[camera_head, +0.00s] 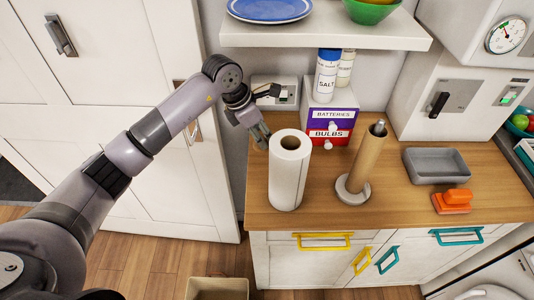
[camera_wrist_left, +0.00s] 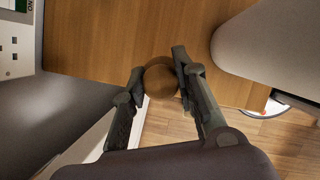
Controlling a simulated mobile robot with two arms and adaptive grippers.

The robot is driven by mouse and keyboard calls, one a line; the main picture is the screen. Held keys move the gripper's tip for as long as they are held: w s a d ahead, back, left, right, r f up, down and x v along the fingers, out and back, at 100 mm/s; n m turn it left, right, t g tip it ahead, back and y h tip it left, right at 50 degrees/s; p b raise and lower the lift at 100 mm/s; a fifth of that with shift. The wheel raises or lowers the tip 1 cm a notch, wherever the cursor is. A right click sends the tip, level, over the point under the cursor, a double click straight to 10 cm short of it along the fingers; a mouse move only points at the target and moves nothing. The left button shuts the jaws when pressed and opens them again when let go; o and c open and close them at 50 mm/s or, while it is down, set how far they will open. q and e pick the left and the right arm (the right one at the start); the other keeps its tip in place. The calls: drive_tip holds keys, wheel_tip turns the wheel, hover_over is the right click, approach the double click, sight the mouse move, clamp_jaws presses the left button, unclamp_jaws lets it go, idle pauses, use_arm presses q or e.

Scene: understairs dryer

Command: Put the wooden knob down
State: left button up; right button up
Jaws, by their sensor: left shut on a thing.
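The wooden knob (camera_wrist_left: 160,80) is a small brown ball, held between the two fingers of my left gripper (camera_wrist_left: 158,74) in the left wrist view. In the head view my left gripper (camera_head: 263,137) is over the left edge of the wooden counter (camera_head: 325,205), just behind and left of the white paper roll (camera_head: 286,182). The knob is mostly hidden there. I cannot tell whether the knob touches the counter. My right gripper is out of view.
A paper roll holder (camera_head: 352,192) with a brown cardboard tube (camera_head: 368,155) stands right of the white roll. Boxes of batteries and bulbs (camera_head: 331,125) stand behind. A grey tray (camera_head: 436,167) and an orange brush (camera_head: 453,201) are at the right.

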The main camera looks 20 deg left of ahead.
sight(259, 147)
use_arm(q)
drive_tip(key=f, duration=0.2)
drive_tip(key=s+f+p, duration=0.1)
drive_tip(key=f, duration=0.1)
drive_tip(key=shift+f, duration=0.55)
wheel_tip(259, 147, down, 3)
drive_tip(key=shift+w+f+p, duration=0.1)
drive_tip(key=shift+w+p, duration=0.05)
drive_tip(key=shift+p, duration=0.55)
drive_tip(key=shift+f+b, duration=0.25)
drive_tip(key=shift+b, duration=0.1)
drive_tip(key=o, duration=0.6)
drive_tip(key=shift+r, duration=0.1)
drive_tip(key=shift+c, duration=0.2)
drive_tip(key=o, duration=0.4)
drive_tip(key=shift+c, duration=0.2)
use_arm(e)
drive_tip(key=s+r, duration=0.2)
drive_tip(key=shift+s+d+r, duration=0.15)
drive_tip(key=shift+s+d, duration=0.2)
